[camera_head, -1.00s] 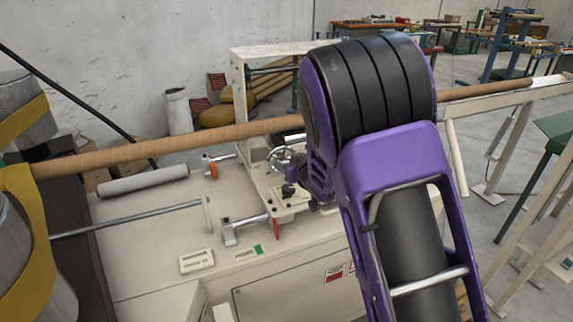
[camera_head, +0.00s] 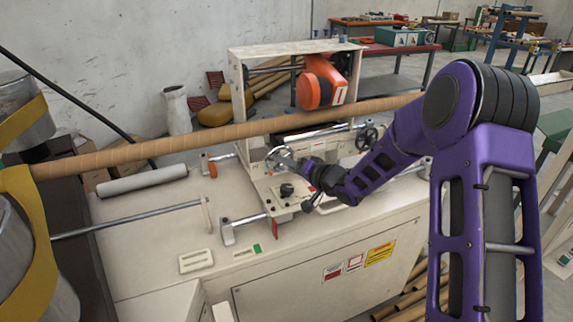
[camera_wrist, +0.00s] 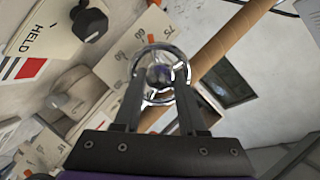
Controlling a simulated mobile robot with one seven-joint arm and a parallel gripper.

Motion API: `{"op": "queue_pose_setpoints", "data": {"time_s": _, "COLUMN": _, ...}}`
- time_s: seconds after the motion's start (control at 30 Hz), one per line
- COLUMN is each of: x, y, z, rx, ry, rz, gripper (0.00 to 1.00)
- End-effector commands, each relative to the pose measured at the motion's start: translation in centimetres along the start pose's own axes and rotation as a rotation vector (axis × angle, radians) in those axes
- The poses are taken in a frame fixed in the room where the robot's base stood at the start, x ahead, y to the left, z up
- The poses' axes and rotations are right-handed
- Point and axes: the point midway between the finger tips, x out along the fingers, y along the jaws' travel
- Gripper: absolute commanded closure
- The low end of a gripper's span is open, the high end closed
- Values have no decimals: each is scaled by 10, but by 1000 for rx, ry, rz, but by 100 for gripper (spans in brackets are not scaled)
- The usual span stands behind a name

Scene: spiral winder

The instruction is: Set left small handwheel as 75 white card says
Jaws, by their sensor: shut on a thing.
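The left small handwheel (camera_head: 280,158) is a chromed ring with a hub, at the left of the machine's panel. In the wrist view the handwheel (camera_wrist: 160,50) lies between the finger ends of my gripper (camera_wrist: 161,82). My gripper (camera_head: 297,166) is shut on it. A pointer or scale position on the wheel cannot be made out.
A second, dark handwheel (camera_head: 367,138) is at the right. A long brown tube (camera_head: 215,133) crosses above the panel, near my gripper. An orange-red machine head (camera_head: 320,85) stands behind.

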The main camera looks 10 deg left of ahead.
Motion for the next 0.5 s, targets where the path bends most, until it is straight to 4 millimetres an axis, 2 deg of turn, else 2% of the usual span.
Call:
{"op": "queue_pose_setpoints", "data": {"time_s": 0.2, "x": 0, "y": 4, "z": 0, "rx": 184, "ry": 1, "rz": -73, "gripper": 100}}
{"op": "queue_pose_setpoints", "data": {"time_s": 0.5, "x": 0, "y": 4, "z": 1, "rx": 366, "ry": -1, "rz": -151, "gripper": 100}}
